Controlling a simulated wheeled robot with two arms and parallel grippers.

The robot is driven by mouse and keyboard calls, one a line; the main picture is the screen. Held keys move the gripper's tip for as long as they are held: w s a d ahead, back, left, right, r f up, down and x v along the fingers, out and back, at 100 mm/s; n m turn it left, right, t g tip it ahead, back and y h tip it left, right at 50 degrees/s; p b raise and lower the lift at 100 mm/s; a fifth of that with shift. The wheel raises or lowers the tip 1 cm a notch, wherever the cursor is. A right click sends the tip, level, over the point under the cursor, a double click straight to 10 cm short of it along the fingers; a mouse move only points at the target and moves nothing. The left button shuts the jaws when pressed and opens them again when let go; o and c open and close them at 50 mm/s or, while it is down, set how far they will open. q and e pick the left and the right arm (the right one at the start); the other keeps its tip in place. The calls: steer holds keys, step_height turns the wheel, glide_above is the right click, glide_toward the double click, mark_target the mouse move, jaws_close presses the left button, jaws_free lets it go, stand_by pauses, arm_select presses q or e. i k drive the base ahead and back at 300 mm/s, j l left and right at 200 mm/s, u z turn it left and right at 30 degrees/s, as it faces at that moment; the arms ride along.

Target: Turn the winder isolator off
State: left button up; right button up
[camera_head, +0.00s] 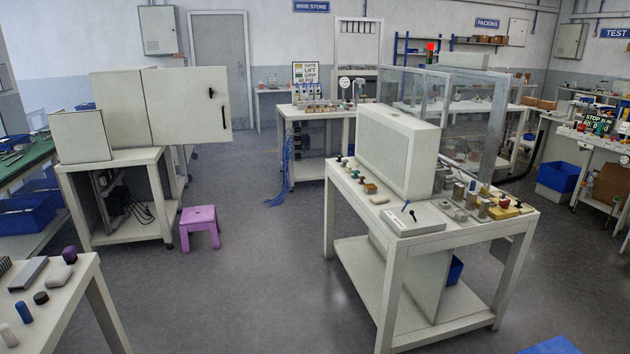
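No part in the head view can be told for sure as the winder isolator; labels are too small to read. A large pale cabinet (118,105) stands on a wheeled bench at the left. Its door (187,107) stands open and bears black handles (223,121). A white machine housing (392,150) stands on the bench at right of centre. Neither of my grippers is in view.
A purple stool (200,222) stands on the floor beside the cabinet's bench. A pale table (62,302) with small parts is at the front left. Clear panels (496,125) rise behind the housing. Blue cables (284,165) hang from the back bench. The middle floor is clear.

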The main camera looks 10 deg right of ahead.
mark_target(504, 203)
steer(key=i+z, duration=0.5)
steer(key=i+j+z, duration=0.2)
steer(key=z, duration=0.3)
steer(key=i+j+z, duration=0.5)
steer(key=i+j, duration=0.1)
steer(key=i, duration=0.2)
steer(key=i+j+z, duration=0.1)
steer(key=i, duration=0.2)
steer(key=i+l+u, duration=0.9)
steer(key=l, duration=0.35)
steer(key=i+u, duration=0.1)
steer(key=i+l, duration=0.05)
